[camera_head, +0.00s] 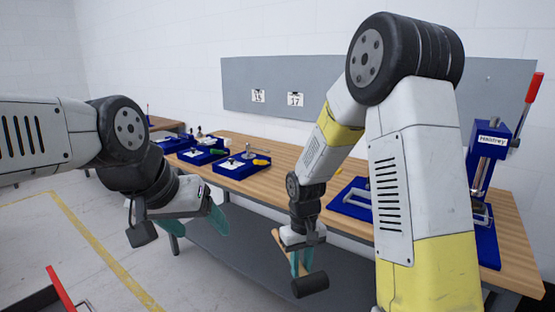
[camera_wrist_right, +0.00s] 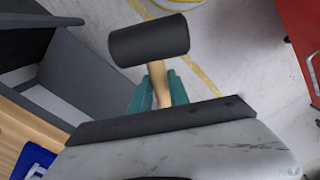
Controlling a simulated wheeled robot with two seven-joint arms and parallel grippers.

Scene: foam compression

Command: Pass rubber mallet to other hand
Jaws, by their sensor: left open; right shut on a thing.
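The rubber mallet has a black cylindrical head (camera_head: 310,284) and a light wooden handle (camera_head: 281,247). My right gripper (camera_head: 298,262) is shut on the handle and holds the mallet in the air in front of the workbench. In the right wrist view the mallet's black head (camera_wrist_right: 149,40) sticks out beyond the teal fingers of my right gripper (camera_wrist_right: 157,95), with the handle between them. My left gripper (camera_head: 213,217), with teal fingers, is open and empty to the left of the mallet, clearly apart from it.
The wooden workbench (camera_head: 282,163) runs behind both grippers, with blue trays (camera_head: 240,166) on it. A blue press with a red handle (camera_head: 490,150) stands at the right end. A red-edged thing (camera_head: 60,288) is at bottom left. The floor (camera_head: 75,240) at left is open.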

